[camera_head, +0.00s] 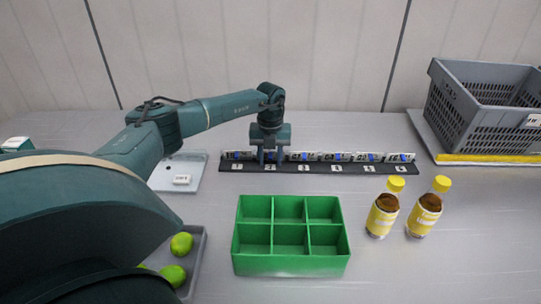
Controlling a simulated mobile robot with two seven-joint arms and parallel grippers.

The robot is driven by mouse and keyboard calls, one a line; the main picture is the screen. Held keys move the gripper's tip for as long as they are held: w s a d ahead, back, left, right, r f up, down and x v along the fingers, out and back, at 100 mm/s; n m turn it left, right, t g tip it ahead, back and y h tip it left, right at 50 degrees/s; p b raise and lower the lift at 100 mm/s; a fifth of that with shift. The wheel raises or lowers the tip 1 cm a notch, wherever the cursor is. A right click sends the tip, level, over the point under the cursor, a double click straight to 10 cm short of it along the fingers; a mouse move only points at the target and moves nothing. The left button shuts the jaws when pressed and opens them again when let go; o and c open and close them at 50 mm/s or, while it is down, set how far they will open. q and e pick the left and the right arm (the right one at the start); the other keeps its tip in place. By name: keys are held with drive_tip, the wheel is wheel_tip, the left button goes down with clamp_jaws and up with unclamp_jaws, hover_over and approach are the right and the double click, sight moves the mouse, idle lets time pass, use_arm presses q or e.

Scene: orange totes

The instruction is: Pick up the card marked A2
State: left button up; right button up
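A dark rack (317,168) holds a row of several small white cards with blue marks, standing near the back of the table. The print on the cards is too small to read, so I cannot tell which is marked A2. My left gripper (270,160) points straight down at the second position from the left. Its two fingers are apart, with a gap between them, and they come down to the level of the cards. The gripper hides most of the card there, and I cannot tell whether the fingers touch it. My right gripper is not in view.
A green divided box (291,265) stands in front of the rack. Two yellow-capped bottles (383,212) stand right of it. A grey crate (465,115) is at the back right. A grey tray (196,262) with green fruit and a white tray (182,165) lie to the left.

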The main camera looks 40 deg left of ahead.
use_arm(q)
drive_tip(key=shift+c, duration=0.2)
clamp_jaws()
